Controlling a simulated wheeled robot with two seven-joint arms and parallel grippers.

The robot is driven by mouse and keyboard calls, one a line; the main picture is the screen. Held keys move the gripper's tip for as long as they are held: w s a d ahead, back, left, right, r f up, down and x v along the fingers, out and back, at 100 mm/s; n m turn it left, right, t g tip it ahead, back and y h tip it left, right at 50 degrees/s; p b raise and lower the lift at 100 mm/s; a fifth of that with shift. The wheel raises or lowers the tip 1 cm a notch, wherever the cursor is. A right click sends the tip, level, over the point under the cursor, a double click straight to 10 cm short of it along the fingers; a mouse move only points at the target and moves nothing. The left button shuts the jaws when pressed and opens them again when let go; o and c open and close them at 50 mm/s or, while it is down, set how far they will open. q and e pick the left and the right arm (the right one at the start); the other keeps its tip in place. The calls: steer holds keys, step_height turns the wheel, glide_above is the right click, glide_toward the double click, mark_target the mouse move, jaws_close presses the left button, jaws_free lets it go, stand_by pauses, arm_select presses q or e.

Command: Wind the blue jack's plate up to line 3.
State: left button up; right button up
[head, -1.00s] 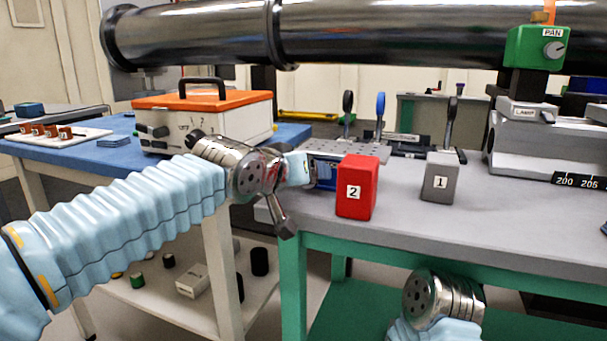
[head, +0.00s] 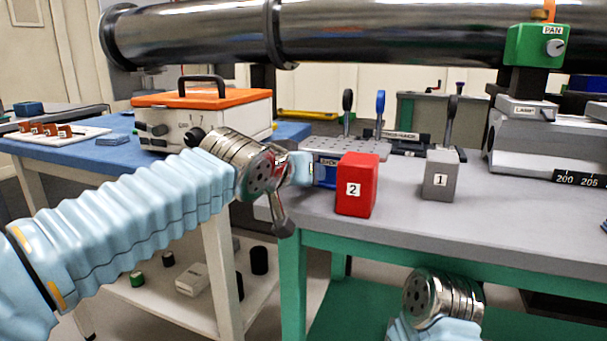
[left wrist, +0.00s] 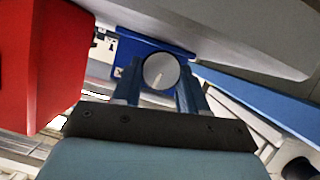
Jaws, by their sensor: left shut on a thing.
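The blue jack (head: 325,172) stands on the grey bench, partly hidden behind a red block marked 2 (head: 357,200). Its grey perforated plate (head: 345,146) lies level on top. My left gripper (head: 306,169) reaches the jack's left side. In the left wrist view its two blue fingers (left wrist: 160,88) are shut on a round grey knob (left wrist: 161,69) with a pale mark on its face. The jack's blue body (left wrist: 135,47) shows behind the knob. I cannot make out any height lines on the jack. My right gripper is out of view; only part of my right arm shows.
The red block stands close in front of the jack and beside my left gripper in the left wrist view (left wrist: 40,65). A grey block marked 1 (head: 440,176) stands further right. A black pipe (head: 350,35) runs above the bench. An orange-topped case (head: 205,115) stands at left.

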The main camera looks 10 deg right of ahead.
arm_select(q)
steer(key=shift+s+d+m+t+y+b, duration=0.1)
steer(key=shift+m+t+y+b, duration=0.25)
steer(key=shift+m+y+b, duration=0.35)
steer(key=shift+s+d+m+t+y+b, duration=0.1)
steer(key=shift+m+t+y+b, duration=0.3)
steer(key=shift+m, duration=0.6)
steer(key=o, duration=1.1)
steer(key=shift+c, duration=0.2)
steer(key=v, duration=1.3)
steer(key=shift+s+a+r+b, duration=0.15)
steer(key=shift+s+b, duration=0.15)
steer(key=shift+b, duration=0.1)
steer(key=shift+c, duration=0.5)
